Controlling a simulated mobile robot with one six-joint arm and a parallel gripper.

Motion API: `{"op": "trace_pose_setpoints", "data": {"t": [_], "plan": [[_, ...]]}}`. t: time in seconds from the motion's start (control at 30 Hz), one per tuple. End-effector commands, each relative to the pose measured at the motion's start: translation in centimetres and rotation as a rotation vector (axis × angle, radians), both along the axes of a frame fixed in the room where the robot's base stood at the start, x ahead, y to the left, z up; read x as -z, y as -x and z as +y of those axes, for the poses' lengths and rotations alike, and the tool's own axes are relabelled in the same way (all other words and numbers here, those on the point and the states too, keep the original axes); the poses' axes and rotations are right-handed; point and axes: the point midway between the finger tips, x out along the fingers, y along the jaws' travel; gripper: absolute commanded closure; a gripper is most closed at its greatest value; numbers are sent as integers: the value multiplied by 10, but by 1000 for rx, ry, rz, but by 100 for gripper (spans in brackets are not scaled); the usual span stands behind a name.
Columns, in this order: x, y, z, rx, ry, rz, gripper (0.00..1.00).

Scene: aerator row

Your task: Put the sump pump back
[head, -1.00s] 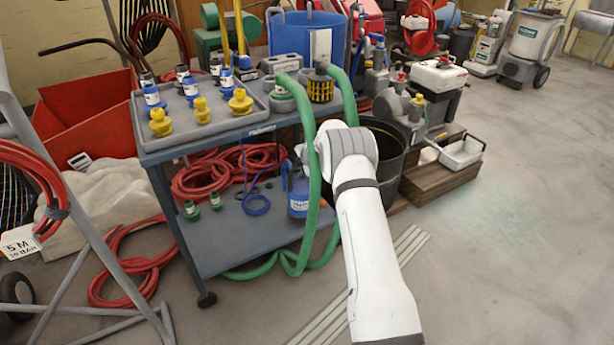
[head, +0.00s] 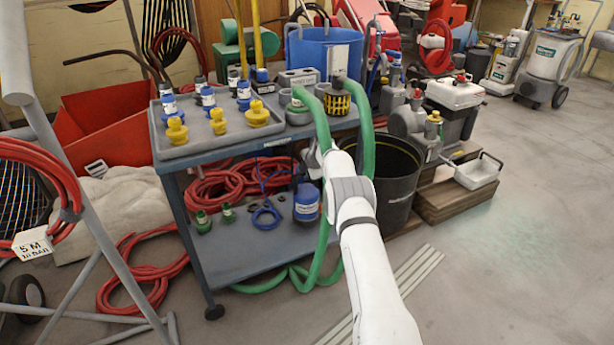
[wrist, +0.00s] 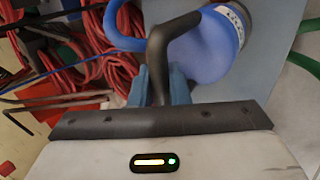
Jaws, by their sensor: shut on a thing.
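The sump pump (head: 307,204) is a blue cylinder with a white label and a dark top, at the cart's lower shelf (head: 250,260). In the wrist view the blue pump body (wrist: 212,48) shows with a bent dark handle (wrist: 170,35). My gripper (wrist: 160,88) has its blue fingers shut around this handle. In the head view my arm and the green hose (head: 368,130) partly cover the gripper. I cannot tell whether the pump's base touches the shelf.
The cart's upper tray (head: 205,140) holds yellow and blue fittings. Red hose coils (head: 235,180), a blue ring (head: 266,218) and small green fittings (head: 203,222) lie on the lower shelf. A black bin (head: 400,190) stands right of the cart. Floor at right is clear.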

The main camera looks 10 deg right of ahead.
Motion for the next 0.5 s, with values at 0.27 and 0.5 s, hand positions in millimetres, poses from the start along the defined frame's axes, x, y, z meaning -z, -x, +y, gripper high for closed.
{"op": "trace_pose_setpoints", "data": {"t": [0.27,0.5], "plan": [[28,-3,2,0,0,-7,100],[30,-3,1,0,0,-7,100]]}}
